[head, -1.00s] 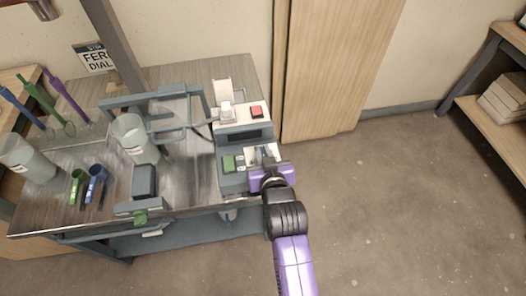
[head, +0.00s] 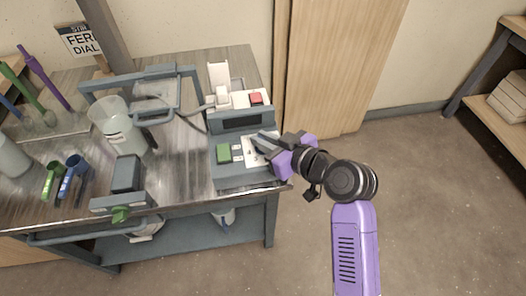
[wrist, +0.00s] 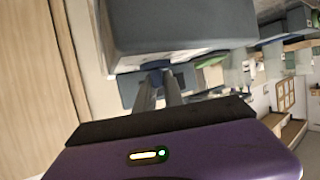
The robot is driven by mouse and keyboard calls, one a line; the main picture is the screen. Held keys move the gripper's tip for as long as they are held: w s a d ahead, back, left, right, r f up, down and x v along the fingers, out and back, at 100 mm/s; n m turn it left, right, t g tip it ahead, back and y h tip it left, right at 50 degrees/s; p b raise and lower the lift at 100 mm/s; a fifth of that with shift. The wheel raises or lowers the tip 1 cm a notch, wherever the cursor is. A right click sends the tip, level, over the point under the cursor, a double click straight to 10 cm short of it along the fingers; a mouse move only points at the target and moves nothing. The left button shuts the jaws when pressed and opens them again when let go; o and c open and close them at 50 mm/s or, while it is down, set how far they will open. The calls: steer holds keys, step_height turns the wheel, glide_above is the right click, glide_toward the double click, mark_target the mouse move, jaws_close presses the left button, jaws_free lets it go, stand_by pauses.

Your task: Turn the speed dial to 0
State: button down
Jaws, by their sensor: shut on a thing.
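The grey control box (head: 228,175) stands at the right end of the workbench. Its sloped front has a white dial plate (head: 252,155), mostly covered by my gripper (head: 262,141). My gripper reaches in from the right, its dark fingers low over this plate. In the wrist view the two fingers (wrist: 160,88) are close together, their tips at a small dark blue knob, the speed dial (wrist: 155,65), on the box. The fingers are shut on it. The dial's pointer and numbers cannot be read.
A green button (head: 223,153) and a red switch (head: 256,98) are on the box, close to my gripper. A bucket (head: 120,128), scoops (head: 70,175) and a grey frame (head: 160,80) are to the left. Open floor (head: 430,200) lies to the right.

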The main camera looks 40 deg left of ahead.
steer(key=n+g+b, duration=0.2)
steer(key=b, duration=0.1)
steer(key=n+g+b, duration=0.1)
steer(key=g+b, duration=0.1)
steer(key=b, duration=0.1)
steer(key=n+g+b, duration=0.2)
steer(key=b, duration=0.1)
steer(key=shift+f+n+g+h, duration=0.3)
steer(key=shift+f, duration=0.1)
steer(key=n+g+b, duration=0.1)
steer(key=b, duration=0.1)
steer(key=n+g+h+b, duration=0.2)
steer(key=n+g+b, duration=0.1)
steer(key=shift+r+b, duration=0.25)
steer(key=shift+b, duration=0.1)
steer(key=shift+s+n+g+h, duration=0.1)
steer(key=shift+n+g+h, duration=0.2)
steer(key=c, duration=1.4)
jaws_free()
steer(key=shift+c, duration=0.2)
steer(key=shift+r, duration=0.1)
steer(key=p+v, duration=0.1)
steer(key=v, duration=0.6)
steer(key=shift+w+d, duration=0.25)
steer(key=shift+w, duration=0.05)
steer(key=shift+r, duration=0.1)
